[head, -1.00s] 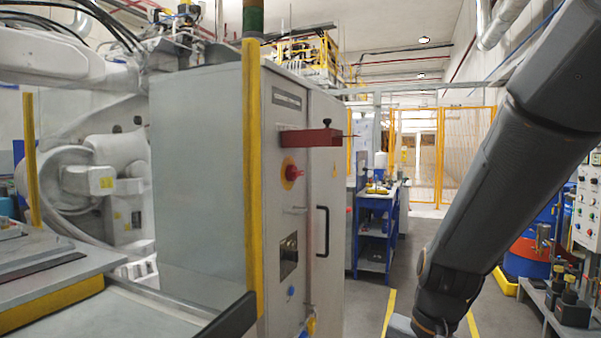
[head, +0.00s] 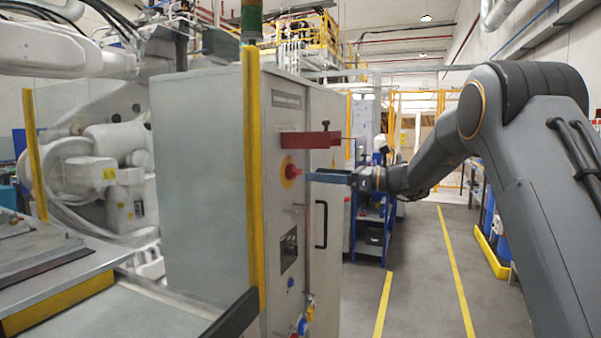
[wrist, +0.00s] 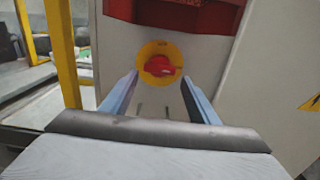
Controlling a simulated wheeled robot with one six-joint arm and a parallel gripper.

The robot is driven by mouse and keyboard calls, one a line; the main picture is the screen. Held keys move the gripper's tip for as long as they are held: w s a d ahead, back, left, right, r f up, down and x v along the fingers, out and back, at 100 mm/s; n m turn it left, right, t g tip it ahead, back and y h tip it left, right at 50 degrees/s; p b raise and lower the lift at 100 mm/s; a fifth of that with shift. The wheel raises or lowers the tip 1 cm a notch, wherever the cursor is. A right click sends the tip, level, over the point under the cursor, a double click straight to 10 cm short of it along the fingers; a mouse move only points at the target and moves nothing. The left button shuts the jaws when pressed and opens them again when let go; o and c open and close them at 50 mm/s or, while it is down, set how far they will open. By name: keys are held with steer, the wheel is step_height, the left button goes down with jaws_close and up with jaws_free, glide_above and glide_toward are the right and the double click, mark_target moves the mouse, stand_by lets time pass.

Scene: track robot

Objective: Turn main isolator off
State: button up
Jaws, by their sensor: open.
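The main isolator is a red rotary knob (head: 293,173) on a yellow round plate (head: 287,184), on the front of a grey cabinet (head: 200,180). In the wrist view the red knob (wrist: 159,66) lies between and beyond my fingertips, with its grip pointing roughly to the right. My gripper (head: 312,177) is open and level with the knob, close in front of it. In the wrist view the two blue fingers of my gripper (wrist: 159,80) stand apart on either side of the yellow plate. I cannot tell whether either finger touches the knob.
A red bar (head: 308,139) sticks out from the cabinet just above the knob; it also shows at the top of the wrist view (wrist: 172,14). A black door handle (head: 321,224) is below right. A yellow post (head: 251,170) stands at the cabinet's left edge.

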mark_target(300, 174)
steer(key=p+x, duration=0.2)
steer(key=x, duration=0.4)
steer(key=shift+a, duration=0.4)
steer(key=c, duration=0.7)
steer(key=shift+c, duration=0.2)
